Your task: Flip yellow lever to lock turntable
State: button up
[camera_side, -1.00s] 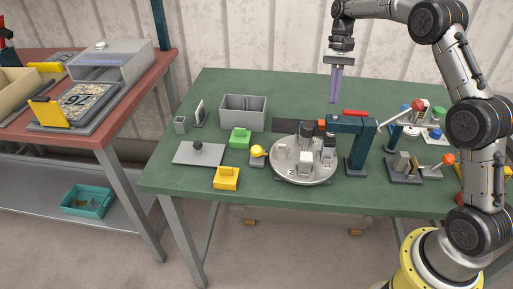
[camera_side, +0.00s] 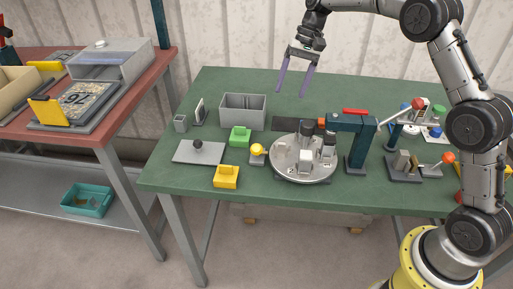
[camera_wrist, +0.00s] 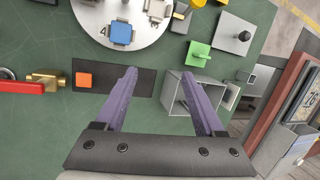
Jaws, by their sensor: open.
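The yellow lever (camera_side: 257,150) is a small lever with a round yellow knob at the left edge of the turntable.
A grey bin (camera_side: 243,118), a green block (camera_side: 240,140), a yellow block (camera_side: 227,183) and a grey plate with a black knob (camera_side: 197,148) stand left of the turntable.

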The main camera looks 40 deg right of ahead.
jog(key=w+a+f+n+t+y, duration=0.1)
jog(key=w+a+t, duration=0.3)
jog(key=a, duration=0.9)
jog(key=w+a+n+t, duration=0.1)
jog(key=w+a+t, duration=0.3)
jog(key=a, duration=0.8)
jog(key=s+a+m+t+h, duration=0.1)
jog(key=s+a+t+h, duration=0.2)
jog(key=s+a+t, duration=0.15)
jog(key=s+d+r+t+h, duration=0.2)
jog(key=s+d+h, duration=0.25)
jog(key=s, duration=0.55)
jog(key=s+d+r+t+h, duration=0.1)
jog(key=s+d+r+h, duration=0.15)
jog(key=s+h, duration=0.55)
jog(key=y, duration=0.2)
send_near(257, 153)
jog(key=shift+m, duration=0.3)
jog(key=x, duration=1.1)
jog(key=shift+w+d, duration=0.25)
jog(key=shift+w, duration=0.05)
grip_shut()
